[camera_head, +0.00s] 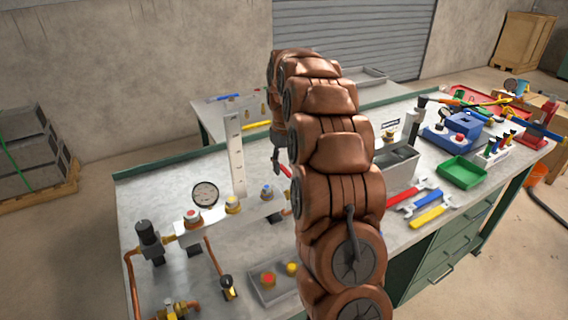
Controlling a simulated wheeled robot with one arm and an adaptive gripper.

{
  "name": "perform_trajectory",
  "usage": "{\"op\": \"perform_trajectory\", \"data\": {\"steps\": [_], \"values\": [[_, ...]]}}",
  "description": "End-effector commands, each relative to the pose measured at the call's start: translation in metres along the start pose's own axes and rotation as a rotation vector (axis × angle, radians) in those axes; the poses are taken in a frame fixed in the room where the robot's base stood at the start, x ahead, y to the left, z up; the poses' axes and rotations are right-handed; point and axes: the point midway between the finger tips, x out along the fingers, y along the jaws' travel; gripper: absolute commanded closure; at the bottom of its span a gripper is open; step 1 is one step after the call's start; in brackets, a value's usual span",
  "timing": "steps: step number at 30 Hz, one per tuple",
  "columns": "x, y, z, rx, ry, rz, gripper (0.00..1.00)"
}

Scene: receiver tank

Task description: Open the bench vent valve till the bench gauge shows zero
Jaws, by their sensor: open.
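The bench gauge (205,194), a round white dial, stands on the left part of the bench; its needle reading is too small to tell. A black-handled valve with a yellow part (228,288) sits on the front copper pipe. I cannot tell which fitting is the vent valve. My gripper (277,157) shows only as a dark finger left of my arm, above the bench behind the manifold. It is open; my copper-coloured arm hides the rest.
A black regulator (150,241) stands at the manifold's left end. A tray with knobs (272,283) lies in front. Right of my arm are a grey bin (398,167), wrenches (430,215) and a green tray (461,169).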

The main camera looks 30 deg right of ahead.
Motion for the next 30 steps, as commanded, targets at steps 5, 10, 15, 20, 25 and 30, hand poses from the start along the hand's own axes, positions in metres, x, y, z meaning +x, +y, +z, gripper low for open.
{"op": "perform_trajectory", "data": {"steps": [5,10,15,20,25,30], "values": [[0.0001,0.0001,0.0001,0.0,0.0,0.0,0.57],[0.0001,0.0001,0.0001,0.0,0.0,0.0,0.73],[0.0,0.0001,0.0001,0.0,0.0,0.0,0.91],[0.0,0.0001,0.0001,0.0,0.0,0.0,1.0],[0.0,0.0001,0.0001,0.0,0.0,0.0,1.0],[0.0,0.0001,0.0001,0.0,0.0,0.0,1.0]]}}
